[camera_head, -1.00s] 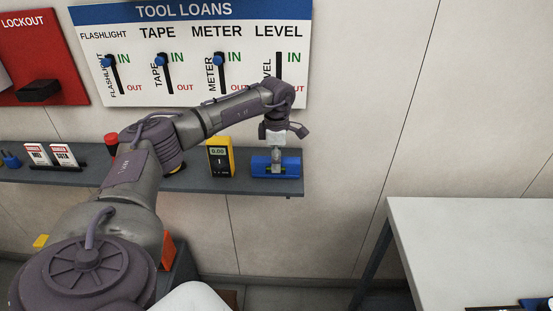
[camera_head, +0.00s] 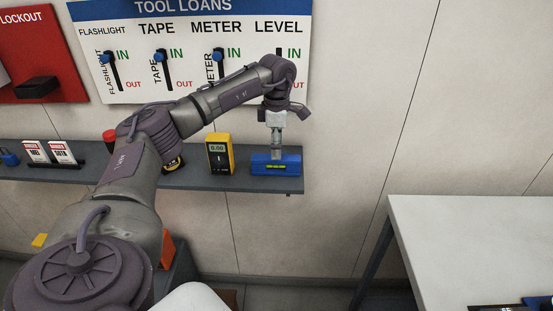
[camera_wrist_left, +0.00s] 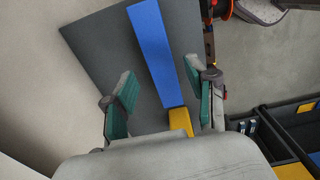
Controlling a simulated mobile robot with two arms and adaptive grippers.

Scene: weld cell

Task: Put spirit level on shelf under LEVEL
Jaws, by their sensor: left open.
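The spirit level (camera_head: 285,167), a blue block with a yellow-green vial, rests on the grey wall shelf (camera_head: 215,181) near its right end, below the LEVEL label (camera_head: 278,27). My left gripper (camera_head: 276,156) points down just above it. In the left wrist view the open left gripper (camera_wrist_left: 163,92) has its teal pads apart, with the blue level (camera_wrist_left: 160,50) lying beyond the gap and nothing held. A yellow piece (camera_wrist_left: 181,122) shows near the level's end; I cannot tell what it belongs to. My right gripper is not in view.
A yellow meter (camera_head: 219,154) stands left of the level. Further left are a black-and-yellow tape (camera_head: 173,165), partly behind my arm, and red-and-white tags (camera_head: 50,152). The tool board (camera_head: 190,85) hangs above. A pale table (camera_head: 480,240) stands at right.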

